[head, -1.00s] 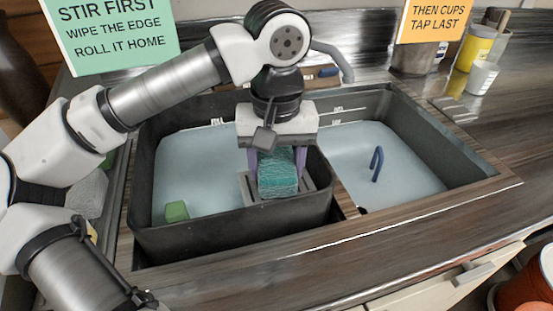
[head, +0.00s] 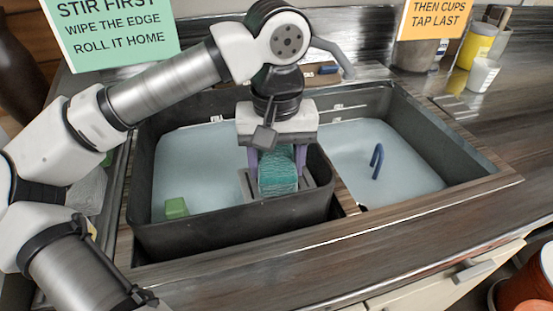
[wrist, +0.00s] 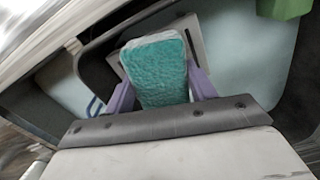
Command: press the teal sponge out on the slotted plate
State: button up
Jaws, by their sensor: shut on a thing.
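The teal sponge (head: 278,174) is a block with a rough teal face, held upright between the purple fingers of my gripper (head: 277,170). My gripper is shut on it. The slotted plate (head: 311,183) is grey and lies below the sponge at the right side of the left basin; the sponge and fingers hide much of it. The sponge's lower end is at the plate, but I cannot tell how hard it touches. In the wrist view the sponge (wrist: 158,72) fills the gap between the fingers, with the slotted plate (wrist: 193,42) behind it.
The left basin (head: 235,222) holds pale liquid and a green block (head: 175,208). The right basin (head: 440,120) holds pale liquid and a blue hooked handle (head: 377,161). A faucet (head: 335,55) stands behind. A yellow jar (head: 480,42) and white cup (head: 483,75) stand back right.

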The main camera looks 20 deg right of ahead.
jog(key=shift+f+b, duration=1)
jog(key=shift+b, duration=0.1)
dwell(2.3)
jog(key=shift+r, duration=0.1)
dwell(0.5)
jog(key=shift+r+p, duration=2.45)
jog(key=shift+r, duration=1)
